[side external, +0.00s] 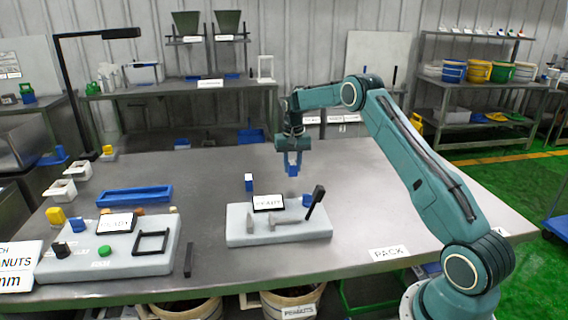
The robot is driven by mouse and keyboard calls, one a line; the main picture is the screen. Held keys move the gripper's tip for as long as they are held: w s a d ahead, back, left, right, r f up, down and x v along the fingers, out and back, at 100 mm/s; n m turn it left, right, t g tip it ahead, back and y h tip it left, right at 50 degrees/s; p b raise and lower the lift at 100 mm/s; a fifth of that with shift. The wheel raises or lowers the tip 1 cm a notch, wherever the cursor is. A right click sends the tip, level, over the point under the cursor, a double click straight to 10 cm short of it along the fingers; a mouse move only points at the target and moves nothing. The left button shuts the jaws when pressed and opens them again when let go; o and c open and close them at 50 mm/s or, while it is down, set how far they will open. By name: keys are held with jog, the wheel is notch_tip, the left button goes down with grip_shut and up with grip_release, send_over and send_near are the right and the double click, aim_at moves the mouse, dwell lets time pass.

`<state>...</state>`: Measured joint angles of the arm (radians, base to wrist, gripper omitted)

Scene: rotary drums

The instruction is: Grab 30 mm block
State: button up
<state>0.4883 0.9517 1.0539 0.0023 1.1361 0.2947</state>
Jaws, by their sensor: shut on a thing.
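My gripper (292,163) is over the middle of the steel table, pointing down. It is shut on a small blue block (292,171), held above the table behind the middle grey board. No size mark on the block can be read. A further blue piece (307,201) is at the board's right side, partly hidden by a black handle.
The middle grey board (240,238) carries a label stand and grey pieces. The left grey board (150,262) holds a black frame and a green knob. A blue tray (135,196) lies behind it. The table right of the middle board is clear up to the PACK label (389,253).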

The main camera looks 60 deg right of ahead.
aim_at(292, 162)
notch_tip(292, 162, up, 16)
jog(key=shift+f, duration=0.15)
